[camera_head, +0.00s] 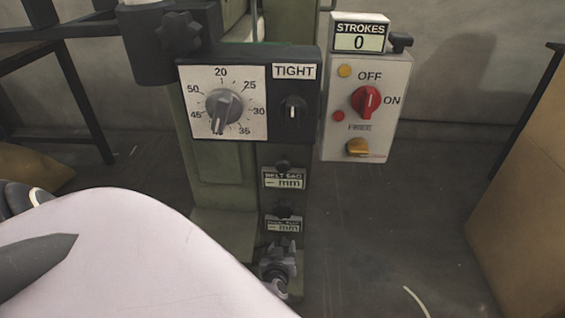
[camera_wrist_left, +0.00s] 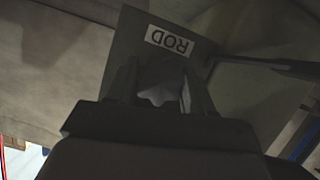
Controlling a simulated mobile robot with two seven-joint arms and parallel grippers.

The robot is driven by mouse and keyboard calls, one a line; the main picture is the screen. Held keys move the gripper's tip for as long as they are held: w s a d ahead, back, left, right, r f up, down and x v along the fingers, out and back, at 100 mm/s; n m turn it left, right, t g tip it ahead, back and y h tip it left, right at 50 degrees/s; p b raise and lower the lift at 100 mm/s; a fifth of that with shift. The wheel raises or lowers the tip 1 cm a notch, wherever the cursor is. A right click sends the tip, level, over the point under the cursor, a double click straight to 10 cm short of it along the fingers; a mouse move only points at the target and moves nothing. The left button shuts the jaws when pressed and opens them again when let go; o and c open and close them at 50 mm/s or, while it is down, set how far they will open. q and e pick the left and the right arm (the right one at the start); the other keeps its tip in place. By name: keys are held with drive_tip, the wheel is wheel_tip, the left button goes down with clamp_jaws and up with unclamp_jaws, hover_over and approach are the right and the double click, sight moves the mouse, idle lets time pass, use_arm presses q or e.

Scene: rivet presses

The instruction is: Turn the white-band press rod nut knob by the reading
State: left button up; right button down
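In the left wrist view my left gripper (camera_wrist_left: 160,95) has its two dark fingers on either side of a grey lobed knob (camera_wrist_left: 158,82). The picture is too dark to tell if both fingers touch it. A plate with an upside-down ROD label (camera_wrist_left: 170,41) is just beyond it. In the head view a grey knobbed part (camera_head: 278,264) shows low on the press column, partly behind my pale arm. Two small mm displays stand above it, the BELT SAG display (camera_head: 283,180) and a lower display (camera_head: 283,225); both show dashes. No white band is visible. My right gripper is not in view.
A dial box (camera_head: 222,103) with a grey pointer and a TIGHT switch (camera_head: 293,110) is above the displays. A switch box (camera_head: 367,105) with a red knob and a STROKES counter (camera_head: 359,43) reading 0 is at the right. A tan box (camera_head: 520,200) stands at far right.

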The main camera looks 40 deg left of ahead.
use_arm(q)
drive_tip(key=shift+c, duration=0.5)
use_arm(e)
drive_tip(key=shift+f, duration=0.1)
use_arm(q)
drive_tip(key=shift+r, duration=0.1)
drive_tip(key=shift+w+p, duration=0.1)
drive_tip(key=shift+p, duration=0.2)
drive_tip(key=shift+a+m+g+y, duration=0.1)
drive_tip(key=shift+m+g+y, duration=0.25)
drive_tip(key=shift+m, duration=0.35)
drive_tip(key=shift+y, duration=0.25)
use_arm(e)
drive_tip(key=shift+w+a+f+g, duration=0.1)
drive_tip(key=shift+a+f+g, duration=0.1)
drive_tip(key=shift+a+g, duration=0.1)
use_arm(q)
drive_tip(key=o, duration=1)
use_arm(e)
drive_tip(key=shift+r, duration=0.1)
